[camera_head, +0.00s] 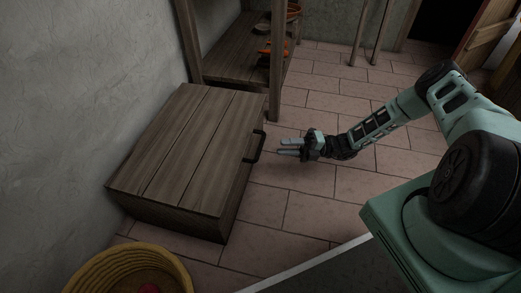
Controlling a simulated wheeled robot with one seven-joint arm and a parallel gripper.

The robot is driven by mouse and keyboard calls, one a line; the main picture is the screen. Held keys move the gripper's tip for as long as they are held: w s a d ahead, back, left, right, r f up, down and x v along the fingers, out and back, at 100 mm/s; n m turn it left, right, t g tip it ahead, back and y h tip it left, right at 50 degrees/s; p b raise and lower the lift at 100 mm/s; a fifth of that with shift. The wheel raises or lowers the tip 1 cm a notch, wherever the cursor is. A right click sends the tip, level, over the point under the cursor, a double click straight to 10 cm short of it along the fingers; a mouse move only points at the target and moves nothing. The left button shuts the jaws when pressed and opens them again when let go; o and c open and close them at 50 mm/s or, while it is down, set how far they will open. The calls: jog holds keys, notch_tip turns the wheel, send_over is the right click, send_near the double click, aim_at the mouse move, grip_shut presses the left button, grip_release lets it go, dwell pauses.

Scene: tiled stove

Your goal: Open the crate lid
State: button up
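The wooden crate (222,222) stands on the floor against the left wall. Its plank lid (186,145) lies flat and closed on top. A dark handle (257,147) sticks out from the lid's right edge. My gripper (279,147) is just to the right of the handle, with its fingers pointing left towards it. The two fingers are apart with a gap between them, and nothing shows in the gap. The fingertips look apart from the handle, though the exact depth is hard to tell.
A wooden shelf (232,52) with an orange tool (271,47) stands behind the crate. A yellow woven basket (180,271) is at the front left. Two poles lean at the back. The tiled floor (310,205) right of the crate is clear.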

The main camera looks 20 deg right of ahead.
aim_at(260, 146)
jog(key=shift+b+x, duration=1.4)
jog(key=shift+x, duration=3.05)
grip_shut()
